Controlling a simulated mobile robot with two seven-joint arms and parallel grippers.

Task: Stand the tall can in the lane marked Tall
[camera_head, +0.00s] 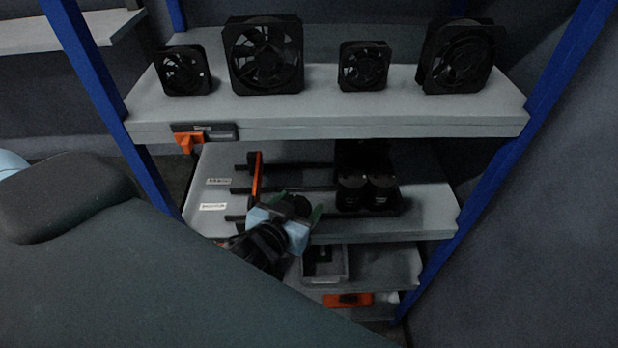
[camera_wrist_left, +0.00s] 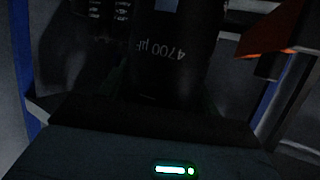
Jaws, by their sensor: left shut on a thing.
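A dark can (camera_wrist_left: 170,55) printed "4700 µF" fills the middle of the left wrist view, its print upside down. My left gripper (camera_head: 284,222) is shut on this can at the front of the second shelf; the can's dark top (camera_head: 294,204) shows between the fingers in the head view. The can's base is hidden, so I cannot tell whether it touches the shelf. Black rails (camera_head: 290,188) divide the shelf (camera_head: 425,218) into lanes. Small white labels (camera_head: 218,181) mark the lanes, too small to read. My right gripper is not in view.
Several black cans (camera_head: 383,191) stand at the right end of the lanes. Fans (camera_head: 264,55) stand on the upper shelf (camera_head: 330,128). A grey bin (camera_head: 325,264) sits below. Blue posts (camera_head: 490,185) flank the shelves.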

